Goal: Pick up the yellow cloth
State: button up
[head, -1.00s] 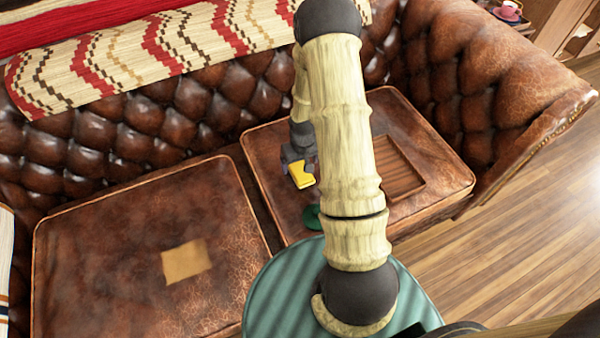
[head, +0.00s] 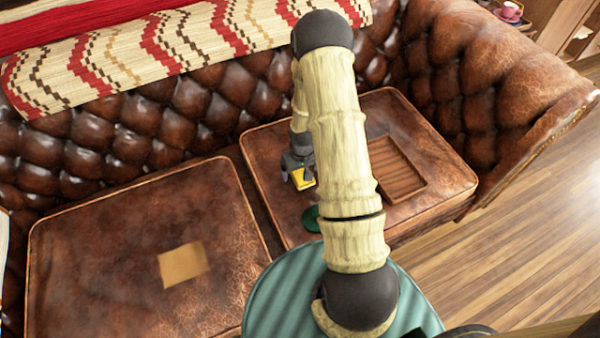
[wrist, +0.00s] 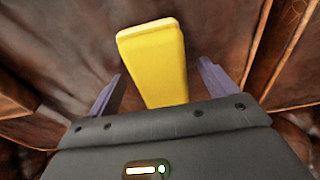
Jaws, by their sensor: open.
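The yellow cloth (head: 303,180) is a small, bright yellow, block-like piece at the left part of the right seat cushion, partly covered by my gripper in the head view. In the wrist view the yellow cloth (wrist: 158,65) stretches away from the gripper's palm as a long strip. My gripper (wrist: 160,82) is open, one finger on each side of the cloth, with a visible gap at each side. In the head view my gripper (head: 299,174) is right over the cloth. The cloth's near end is hidden by the palm.
A wooden tray (head: 400,170) lies right of the cloth, partly behind my arm. A dark green round thing (head: 311,219) lies nearer. A flat tan square (head: 183,265) lies on the left cushion (head: 90,245). The tufted backrest (head: 130,130) rises behind.

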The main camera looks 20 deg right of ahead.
aim_at(300, 170)
jog(key=c, duration=1.2)
jog(key=shift+o, duration=0.2)
jog(key=shift+r, duration=0.15)
notch_tip(300, 170, up, 10)
jog(key=p, duration=0.3)
jog(key=o, duration=0.4)
jog(key=shift+c, duration=1.2)
